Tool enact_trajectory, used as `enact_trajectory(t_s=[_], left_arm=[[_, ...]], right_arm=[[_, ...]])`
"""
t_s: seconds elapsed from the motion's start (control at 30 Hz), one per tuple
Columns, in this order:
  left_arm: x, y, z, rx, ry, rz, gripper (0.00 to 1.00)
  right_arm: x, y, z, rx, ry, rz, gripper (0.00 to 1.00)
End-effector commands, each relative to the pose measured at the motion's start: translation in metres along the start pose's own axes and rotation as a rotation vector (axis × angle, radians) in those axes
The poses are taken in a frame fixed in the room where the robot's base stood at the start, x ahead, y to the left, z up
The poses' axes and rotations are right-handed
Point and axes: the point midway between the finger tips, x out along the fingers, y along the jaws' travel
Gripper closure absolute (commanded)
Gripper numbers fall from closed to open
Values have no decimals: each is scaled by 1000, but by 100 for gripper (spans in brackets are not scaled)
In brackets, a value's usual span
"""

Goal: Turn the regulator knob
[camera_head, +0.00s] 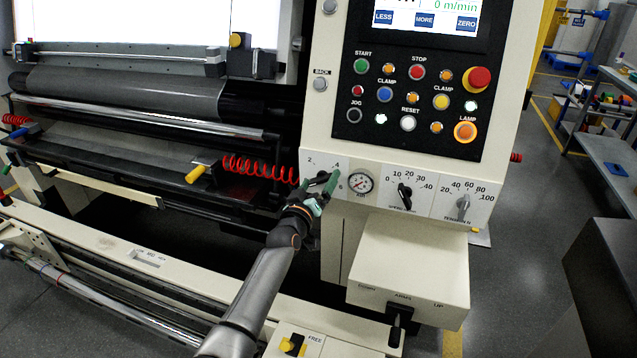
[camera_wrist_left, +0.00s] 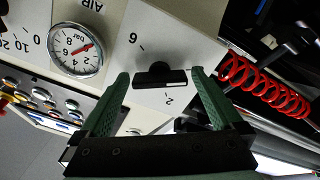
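The regulator knob (camera_wrist_left: 160,76) is a black bar-shaped knob on a white plate (camera_wrist_left: 172,35) marked with numbers, 2 and 6 among them. A pale line shows on its right end in the left wrist view. My left gripper (camera_wrist_left: 160,73) is open, with one green finger to each side of the knob and a gap at both sides. In the head view, my left gripper (camera_head: 319,178) is at the panel's lower left and partly covers the knob. The round air gauge (camera_head: 360,183) is beside the plate; it also shows in the left wrist view (camera_wrist_left: 76,50). My right gripper is not in view.
A black knob (camera_head: 404,194) and a grey knob (camera_head: 463,207) are to the right on the same strip. A button panel (camera_head: 415,105) is above. A pale box (camera_head: 410,262) juts out below. A red coiled hose (camera_head: 262,168) is left of my gripper.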

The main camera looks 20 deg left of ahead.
Motion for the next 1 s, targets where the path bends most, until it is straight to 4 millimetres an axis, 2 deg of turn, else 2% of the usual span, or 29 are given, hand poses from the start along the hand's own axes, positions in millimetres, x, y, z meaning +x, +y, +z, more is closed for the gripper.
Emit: enact_trajectory(t_s=[0.23, 0.37, 0.67, 1.0], left_arm=[[-1, 0, -1, 3, 1, 0, 0], [-8, 2, -4, 4, 1, 0, 0], [-52, 3, -6, 4, -2, -1, 0], [-105, 0, 0, 2, 0, -1, 0]], right_arm=[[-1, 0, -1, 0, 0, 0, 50], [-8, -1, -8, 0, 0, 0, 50], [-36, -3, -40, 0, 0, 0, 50], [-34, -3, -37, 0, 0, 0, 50]])
